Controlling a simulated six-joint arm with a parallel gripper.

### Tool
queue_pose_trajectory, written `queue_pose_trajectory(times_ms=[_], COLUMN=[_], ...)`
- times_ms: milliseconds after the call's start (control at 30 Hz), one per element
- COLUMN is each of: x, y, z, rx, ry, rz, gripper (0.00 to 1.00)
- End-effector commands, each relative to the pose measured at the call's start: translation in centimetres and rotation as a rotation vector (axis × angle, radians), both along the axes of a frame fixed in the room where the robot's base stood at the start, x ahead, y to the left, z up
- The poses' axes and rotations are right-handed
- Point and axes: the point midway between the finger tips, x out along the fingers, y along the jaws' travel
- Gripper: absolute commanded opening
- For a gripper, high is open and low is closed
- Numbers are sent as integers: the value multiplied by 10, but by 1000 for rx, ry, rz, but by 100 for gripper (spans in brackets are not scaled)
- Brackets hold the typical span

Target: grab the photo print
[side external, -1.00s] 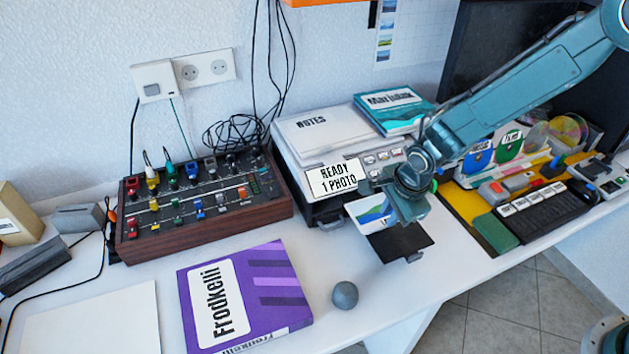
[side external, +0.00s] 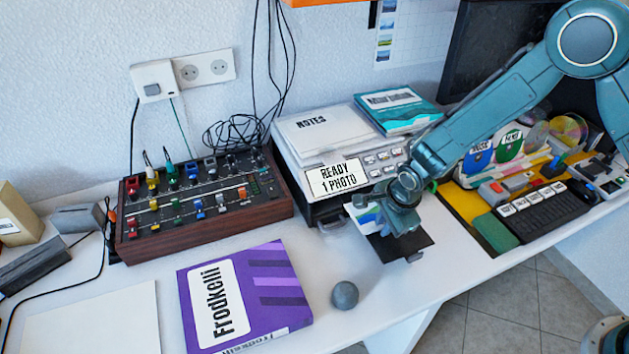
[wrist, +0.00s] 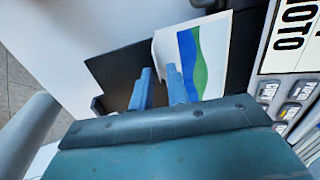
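The photo print (side external: 366,217) is white-bordered with blue and green bands. It sticks out from the front of the printer (side external: 318,209) over a black tray (side external: 425,241). In the wrist view the print (wrist: 205,52) lies just ahead and right of my fingertips, over the black tray (wrist: 113,72). My gripper (wrist: 160,71) is open, with a gap between its two blue fingers. The right finger overlaps the print's near left corner in the picture; I cannot tell whether it touches. In the side view my gripper (side external: 392,234) hides part of the print and tray.
The printer's label (side external: 338,178) reads "READY 1 PHOTO". A grey ball (side external: 345,295) and a purple box (side external: 245,295) sit in front and left. A control box (side external: 200,205) stands left of the printer. A keyboard (side external: 543,212) and discs (side external: 480,155) are to the right.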

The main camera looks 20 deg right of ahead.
Motion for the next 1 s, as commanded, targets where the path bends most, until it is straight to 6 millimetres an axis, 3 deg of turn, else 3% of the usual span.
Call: queue_pose_trajectory(times_ms=[433,500,533,1000], x=[0,0,0,0], y=[0,0,0,0], z=[0,0,0,1], rx=[0,0,0,0], ry=[0,-1,-1,0], rz=[0,0,0,0], gripper=[16,2,0,0])
